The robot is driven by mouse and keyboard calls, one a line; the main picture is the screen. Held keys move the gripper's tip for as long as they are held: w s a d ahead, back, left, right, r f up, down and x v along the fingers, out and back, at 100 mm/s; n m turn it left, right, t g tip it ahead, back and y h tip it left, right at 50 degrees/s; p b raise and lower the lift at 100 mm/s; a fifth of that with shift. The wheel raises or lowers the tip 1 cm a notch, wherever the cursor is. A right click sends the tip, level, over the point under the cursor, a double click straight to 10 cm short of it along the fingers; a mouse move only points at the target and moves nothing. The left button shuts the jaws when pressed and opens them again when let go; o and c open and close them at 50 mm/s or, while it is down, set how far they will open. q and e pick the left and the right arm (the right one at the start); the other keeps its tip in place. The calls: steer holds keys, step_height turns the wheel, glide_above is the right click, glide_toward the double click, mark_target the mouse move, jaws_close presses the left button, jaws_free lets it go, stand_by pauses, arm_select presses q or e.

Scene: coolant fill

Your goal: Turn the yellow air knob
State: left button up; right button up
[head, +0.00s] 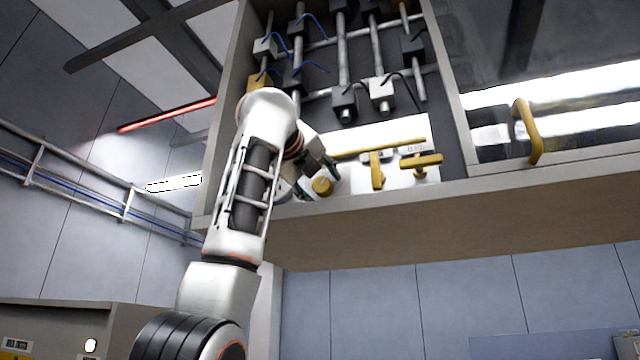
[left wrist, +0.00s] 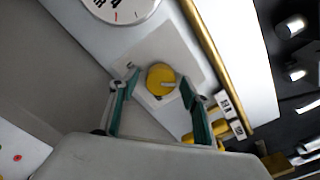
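The round yellow air knob (left wrist: 161,80) sits on a pale square plate in the left wrist view, with a light mark on its face. It also shows in the head view (head: 322,186) at the lower left of the white panel in the cabinet. My left gripper (left wrist: 159,83) has one finger on each side of the knob, with a small gap visible on both sides. In the head view the left gripper (head: 318,177) is at the knob, partly hidden by my wrist. Whether a fingertip touches the knob is unclear. My right gripper is in neither view.
A long yellow bar (head: 378,149) and yellow T-handles (head: 376,171) are right of the knob. A round gauge (left wrist: 122,5) is near it in the wrist view. The cabinet's lower edge (head: 400,195) runs just below. Pipes and valves fill the space above.

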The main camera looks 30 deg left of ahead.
arm_select(q)
steer(key=shift+s+r, duration=0.1)
steer(key=shift+s, duration=0.05)
steer(key=shift+s+d, duration=0.15)
steer(key=shift+s, duration=0.1)
steer(key=v, duration=1.1)
steer(key=shift+s, duration=0.1)
stand_by(0.3)
